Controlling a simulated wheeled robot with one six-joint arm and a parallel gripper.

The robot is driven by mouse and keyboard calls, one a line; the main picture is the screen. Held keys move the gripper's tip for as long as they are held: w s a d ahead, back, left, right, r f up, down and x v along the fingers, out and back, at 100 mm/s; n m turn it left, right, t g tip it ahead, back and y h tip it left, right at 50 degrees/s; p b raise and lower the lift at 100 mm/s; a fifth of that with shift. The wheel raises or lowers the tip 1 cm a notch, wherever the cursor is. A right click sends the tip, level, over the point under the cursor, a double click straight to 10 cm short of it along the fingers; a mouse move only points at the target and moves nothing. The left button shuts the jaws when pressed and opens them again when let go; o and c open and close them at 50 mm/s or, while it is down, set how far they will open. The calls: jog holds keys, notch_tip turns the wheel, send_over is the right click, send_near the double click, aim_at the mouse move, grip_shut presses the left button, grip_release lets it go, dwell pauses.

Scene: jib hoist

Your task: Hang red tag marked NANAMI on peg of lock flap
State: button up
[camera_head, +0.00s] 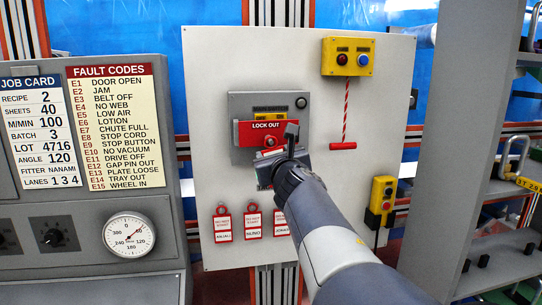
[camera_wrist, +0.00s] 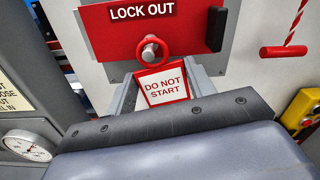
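The red lock flap (camera_head: 252,130), marked LOCK OUT, is on the grey box on the white board; it fills the top of the wrist view (camera_wrist: 110,40). Its round metal peg (camera_wrist: 149,50) sticks out towards me. A tag (camera_wrist: 164,84) with a red ring and red border reads DO NOT START. Its ring encircles the peg end in the wrist view; how far along the peg it sits I cannot tell. My gripper (camera_wrist: 163,76) has its grey fingers against both side edges of the tag. The tag's lower part, with any name, is hidden.
Several similar red tags hang low on the board, including one at the left (camera_head: 222,225) and one beside it (camera_head: 252,224). A red pull handle (camera_head: 343,146) on a cord hangs to the right. A yellow button box (camera_head: 348,57) is above it.

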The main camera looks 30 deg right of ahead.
jog(key=o, duration=0.5)
jog(key=shift+s, duration=0.15)
jog(key=p+v, duration=0.2)
jog(key=v, duration=0.8)
jog(key=shift+s+a, duration=0.1)
jog(key=shift+s, duration=0.2)
jog(key=shift+w, duration=0.1)
